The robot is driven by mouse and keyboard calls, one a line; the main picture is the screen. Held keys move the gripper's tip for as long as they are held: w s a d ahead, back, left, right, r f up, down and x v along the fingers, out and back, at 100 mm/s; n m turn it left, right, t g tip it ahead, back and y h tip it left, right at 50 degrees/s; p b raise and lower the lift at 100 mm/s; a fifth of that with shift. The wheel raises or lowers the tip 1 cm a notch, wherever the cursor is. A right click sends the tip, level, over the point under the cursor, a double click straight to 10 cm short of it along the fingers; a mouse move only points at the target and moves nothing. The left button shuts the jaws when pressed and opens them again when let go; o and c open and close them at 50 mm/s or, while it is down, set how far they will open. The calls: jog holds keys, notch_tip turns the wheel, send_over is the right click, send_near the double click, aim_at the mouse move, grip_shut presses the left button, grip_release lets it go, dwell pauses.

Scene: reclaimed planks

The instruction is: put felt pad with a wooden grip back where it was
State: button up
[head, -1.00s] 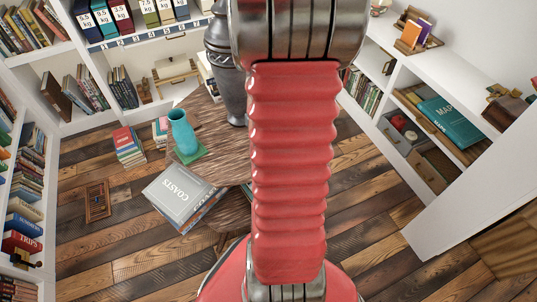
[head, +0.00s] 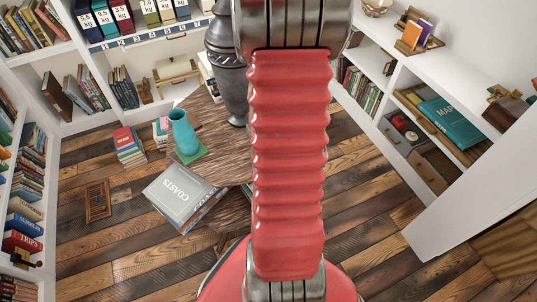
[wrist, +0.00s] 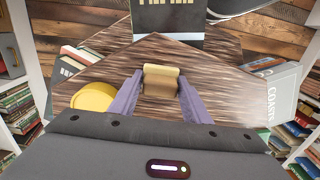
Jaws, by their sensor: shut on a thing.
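In the wrist view, my gripper (wrist: 160,98) has its two purple fingers closed on a small tan block with a pale yellowish edge, which I take to be the felt pad with a wooden grip (wrist: 161,74). The fingers hold it from both sides over the brown wood-grained table (wrist: 215,62). I cannot tell whether it touches the tabletop. In the head view my arm hides the gripper and the pad.
A yellow round object (wrist: 93,97) lies left of the fingers. The COASTS book (head: 180,194) overhangs the table's front left. A teal vase (head: 183,132) on a green piece and a tall dark urn (head: 228,75) stand on the table. White shelves (head: 430,65) flank the floor.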

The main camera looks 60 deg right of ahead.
jog(key=o, duration=1)
notch_tip(320, 180, up, 12)
jog(key=shift+r, duration=0.1)
dwell(0.9)
